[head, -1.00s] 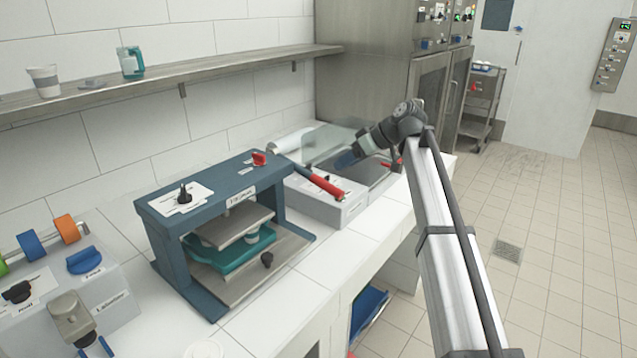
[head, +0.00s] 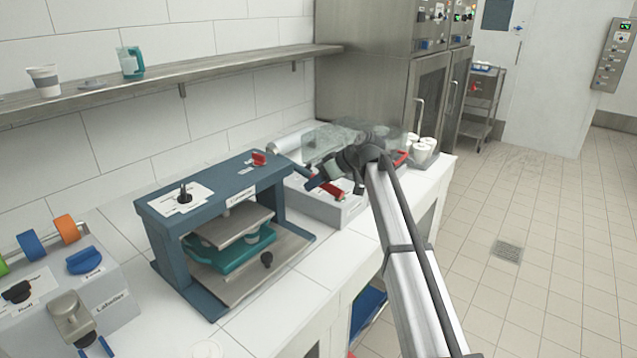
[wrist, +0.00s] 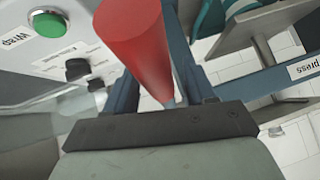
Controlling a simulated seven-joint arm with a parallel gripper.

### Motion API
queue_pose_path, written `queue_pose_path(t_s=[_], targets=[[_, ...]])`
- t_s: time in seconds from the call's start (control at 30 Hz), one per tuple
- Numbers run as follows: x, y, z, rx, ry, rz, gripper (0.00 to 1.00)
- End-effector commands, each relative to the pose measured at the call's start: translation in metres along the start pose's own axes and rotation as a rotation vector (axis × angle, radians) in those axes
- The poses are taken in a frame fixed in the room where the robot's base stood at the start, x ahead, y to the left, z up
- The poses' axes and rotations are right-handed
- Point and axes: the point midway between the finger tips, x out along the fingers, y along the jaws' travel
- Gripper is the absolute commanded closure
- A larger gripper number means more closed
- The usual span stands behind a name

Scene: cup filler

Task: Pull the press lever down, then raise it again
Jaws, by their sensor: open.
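The blue press (head: 222,235) stands on the counter at centre left in the head view. Its lever slopes from the press's right side towards the right and ends in a red handle (head: 330,191). My gripper (head: 318,184) is at this handle and partly hides it. In the wrist view the red handle (wrist: 135,45) is large and lies between my gripper's two blue fingers. The fingers are open around it; I cannot tell whether either one touches it.
A grey wrapper unit (head: 325,208) with a green button (wrist: 47,23) sits close to the lever. White cups (head: 422,148) stand behind my arm. A labeller (head: 75,290) is at the left. A shelf (head: 200,80) runs along the wall.

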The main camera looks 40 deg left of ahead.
Motion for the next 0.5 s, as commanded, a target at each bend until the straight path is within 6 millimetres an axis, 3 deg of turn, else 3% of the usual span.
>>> queue_pose_path(t_s=[0.23, 0.5], targets=[[0.0005, 0.0001, 0.0001, 0.000, 0.000, 0.000, 0.45], [0.0003, 0.0001, 0.0002, 0.000, 0.000, 0.000, 0.70]])
